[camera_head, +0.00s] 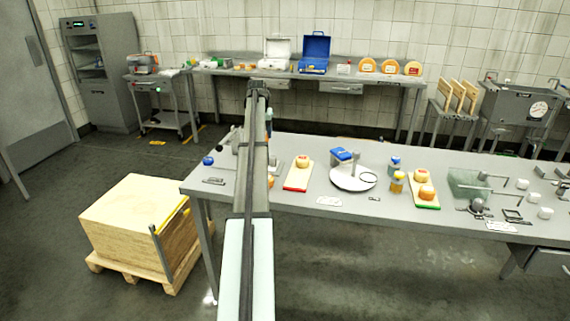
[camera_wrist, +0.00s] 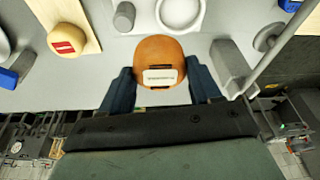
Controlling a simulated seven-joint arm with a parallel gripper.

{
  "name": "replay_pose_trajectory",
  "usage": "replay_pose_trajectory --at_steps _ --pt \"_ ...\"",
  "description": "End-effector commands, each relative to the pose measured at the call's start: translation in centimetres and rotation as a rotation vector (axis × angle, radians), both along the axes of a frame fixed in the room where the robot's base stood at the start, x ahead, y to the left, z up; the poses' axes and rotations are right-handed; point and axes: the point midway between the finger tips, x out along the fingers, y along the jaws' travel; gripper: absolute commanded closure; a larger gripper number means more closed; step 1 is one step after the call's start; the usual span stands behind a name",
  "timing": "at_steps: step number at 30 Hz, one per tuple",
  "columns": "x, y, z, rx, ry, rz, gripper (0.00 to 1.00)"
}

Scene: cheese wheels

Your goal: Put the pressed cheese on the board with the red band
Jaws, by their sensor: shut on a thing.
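In the wrist view my gripper (camera_wrist: 160,72) is shut on an orange cheese (camera_wrist: 160,50) with a white label, one finger on each side. In the head view my arm hides the gripper, and only an orange sliver (camera_head: 271,182) shows beside it. I cannot tell whether the cheese is clear of the table. The board with the red band (camera_head: 294,184) lies just right of my arm, with one cheese (camera_head: 303,161) on its far part and its near part bare. In the wrist view a red-labelled cheese (camera_wrist: 67,38) sits on a pale board (camera_wrist: 40,10) at upper left.
A grey block (camera_wrist: 231,65) and a metal rod (camera_wrist: 270,50) stand close right of the held cheese. A grey cylinder (camera_wrist: 124,17) and a white dish (camera_wrist: 180,12) lie beyond it. A round white stand (camera_head: 352,181) and a green-banded board (camera_head: 424,205) with cheeses lie further right.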

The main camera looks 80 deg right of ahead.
Motion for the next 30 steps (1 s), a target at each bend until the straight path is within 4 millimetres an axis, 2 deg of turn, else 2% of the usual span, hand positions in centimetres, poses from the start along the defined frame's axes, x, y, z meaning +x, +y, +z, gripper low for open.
replay_pose_trajectory --at_steps 1,6,10,15,21,30 --pt "-2.0 -0.3 0.1 0.000 0.000 -0.021 0.71" --pt "-7.6 0.3 0.1 0.000 0.000 -0.077 0.71" --pt "-11.1 1.2 0.1 0.000 0.000 -0.112 0.71" --pt "-14.7 3.4 -0.2 -0.001 -0.001 -0.222 0.71" --pt "-16.1 5.5 -0.5 -0.002 0.000 -0.424 0.71" --pt "-16.8 6.0 -0.6 -0.002 0.000 -0.686 0.71"
